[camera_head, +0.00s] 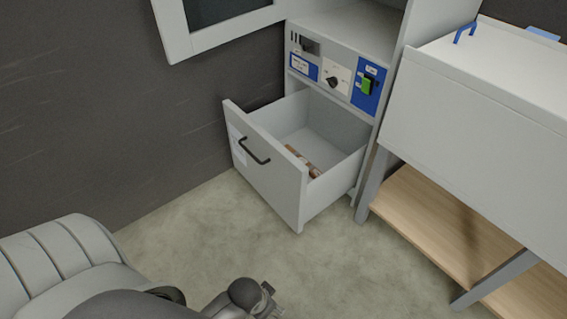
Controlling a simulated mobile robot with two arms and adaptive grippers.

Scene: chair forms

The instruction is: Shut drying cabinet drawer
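The drying cabinet (344,22) stands at the top middle. Its grey drawer (268,178) is pulled well out, with a black bar handle (254,152) on its front. A small brown object (305,160) lies inside the drawer near the front panel. A gripper (268,292) of mine shows at the bottom middle, apart from the drawer and lower in the picture. Its fingers are small and partly hidden, so I cannot tell whether it is open or shut. Its arm seems to come in from the left. My other gripper is not in view.
The cabinet's upper door (178,32) hangs open at the top left. A control panel (336,78) with a green switch sits above the drawer. A white bench (470,110) with a wooden lower shelf (440,225) stands at right. The floor (350,270) before the drawer is clear.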

